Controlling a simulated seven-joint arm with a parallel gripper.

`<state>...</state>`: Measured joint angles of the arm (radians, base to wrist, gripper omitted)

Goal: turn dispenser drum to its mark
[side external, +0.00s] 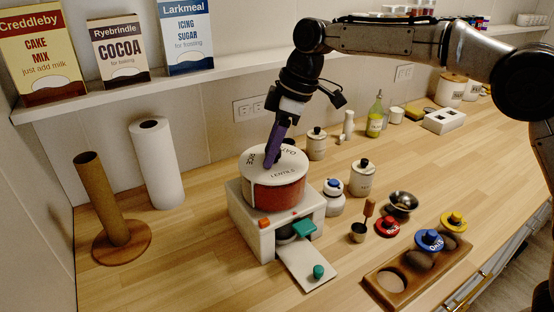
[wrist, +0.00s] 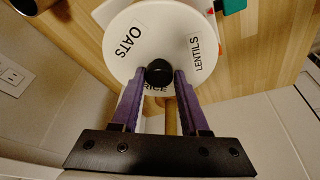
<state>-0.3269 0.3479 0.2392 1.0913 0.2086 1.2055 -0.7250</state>
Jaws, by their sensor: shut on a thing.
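The dispenser drum (side external: 284,194) sits on a white box base (side external: 250,235), with a white round top and a red-brown front section. Its top reads LENTILS at the front, and other labels lie farther around. In the wrist view, the drum top (wrist: 130,65) shows OATS at left, LENTILS at right and RICE partly hidden near my fingers. A small red mark (side external: 294,213) is on the base's front top edge, a little right of the LENTILS label. My gripper (side external: 271,158) points down from above, its purple fingers shut on the dark centre knob (wrist: 158,72).
A drawer plate (side external: 300,262) with a green knob sticks out in front. Canisters (side external: 362,178), a scoop cup (side external: 358,232) and a wooden tray (side external: 405,292) with coloured-lid pieces stand right. A shelf with boxes is behind.

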